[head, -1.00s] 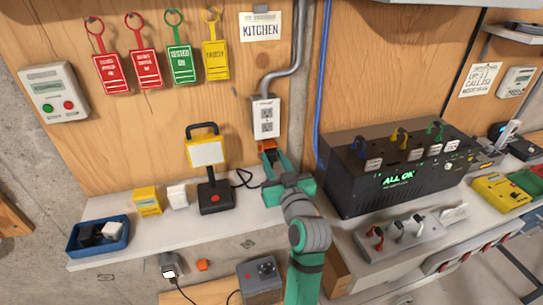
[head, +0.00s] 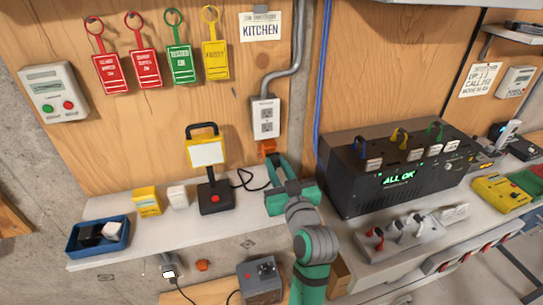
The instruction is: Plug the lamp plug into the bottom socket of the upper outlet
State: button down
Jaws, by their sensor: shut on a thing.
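The upper outlet (head: 265,119) is a white box on the wooden panel with two sockets, one above the other. My gripper (head: 269,156) is just below it, shut on the orange lamp plug (head: 266,147). The plug is below the bottom socket (head: 266,128); I cannot tell how far it is from the wall. The fingers hide part of the plug. The yellow work lamp (head: 206,152) stands on the shelf to the left on a black base. Its black cord (head: 248,181) loops toward my gripper.
A black tester box (head: 395,175) reading "ALL OK" stands right of my arm. A blue tray (head: 98,235) and a yellow box (head: 147,201) sit on the shelf at left. A grey conduit (head: 290,68) rises from the outlet. Red, green and yellow tags (head: 180,62) hang above.

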jog(key=shift+v, duration=1.65)
jog(key=s+r, duration=0.4)
jog(key=r, duration=0.6)
send_over(276, 165)
jog(key=s, duration=0.1)
jog(key=shift+s+a+f, duration=0.2)
jog(key=shift+a, duration=0.2)
jog(key=shift+w+a, duration=0.2)
jog(key=shift+w, duration=0.45)
dwell(2.0)
jog(key=c, duration=1.5)
grip_release()
jog(key=shift+o, duration=0.2)
